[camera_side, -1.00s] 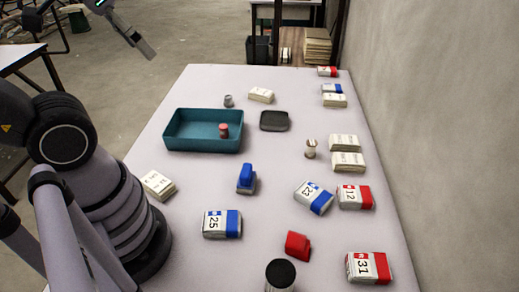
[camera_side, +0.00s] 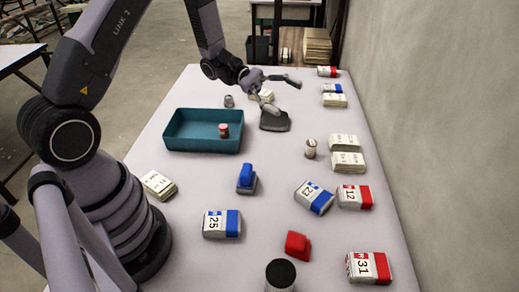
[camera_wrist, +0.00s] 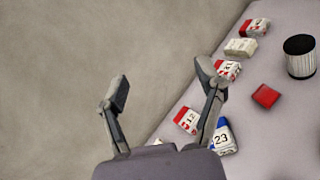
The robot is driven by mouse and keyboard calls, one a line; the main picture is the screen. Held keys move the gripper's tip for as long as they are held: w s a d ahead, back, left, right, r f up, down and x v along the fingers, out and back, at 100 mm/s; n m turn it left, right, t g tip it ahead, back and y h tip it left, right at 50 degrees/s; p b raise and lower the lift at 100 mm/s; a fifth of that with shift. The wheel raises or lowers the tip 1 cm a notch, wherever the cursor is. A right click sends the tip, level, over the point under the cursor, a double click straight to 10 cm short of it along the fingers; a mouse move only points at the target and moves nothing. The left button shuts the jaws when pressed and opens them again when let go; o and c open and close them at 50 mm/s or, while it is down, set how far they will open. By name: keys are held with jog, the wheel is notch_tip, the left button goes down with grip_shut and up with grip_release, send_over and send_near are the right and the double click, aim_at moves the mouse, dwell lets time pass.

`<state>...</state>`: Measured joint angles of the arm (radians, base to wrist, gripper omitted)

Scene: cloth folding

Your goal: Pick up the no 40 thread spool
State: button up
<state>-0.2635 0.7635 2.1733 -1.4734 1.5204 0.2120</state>
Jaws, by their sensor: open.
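Several small spool-like things stand on the table, but no number 40 can be read on any of them. A cream spool (camera_side: 311,149) stands upright right of the middle. A pink-red one (camera_side: 223,131) stands inside the teal tray (camera_side: 180,145). A small grey one (camera_side: 229,101) stands behind the tray. My gripper (camera_side: 284,97) is open and empty above the far part of the table, over the dark dish (camera_side: 274,122) and beyond the cream spool. In the wrist view my gripper (camera_wrist: 164,84) has its fingers spread, with bare floor or wall between them.
Packs numbered 25 (camera_side: 221,224), 23 (camera_side: 314,197), 12 (camera_side: 355,197) and 31 (camera_side: 368,268) lie nearer. Blue (camera_side: 246,179) and red (camera_side: 297,246) blocks and a black-topped cylinder (camera_side: 280,275) stand among them. A wall (camera_side: 440,120) runs along the right.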

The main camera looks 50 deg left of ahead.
jog(key=w+a+f+n+t, duration=0.45)
jog(key=f+n+t, duration=0.25)
jog(key=f, duration=0.2)
jog(key=n+t+y, duration=0.6)
jog(key=n+y, duration=0.2)
jog(key=y, duration=0.1)
send_near(308, 143)
jog(key=v, duration=0.3)
jog(key=shift+s+a+f, duration=0.1)
jog(key=shift+s+a, duration=0.05)
jog(key=shift+a, duration=0.15)
jog(key=shift+f+n, duration=0.2)
jog(key=shift+n, duration=0.1)
jog(key=x, duration=0.8)
jog(key=shift+x, duration=2.85)
jog(key=shift+s+d, duration=0.1)
jog(key=shift+d, duration=0.05)
jog(key=c, duration=1.1)
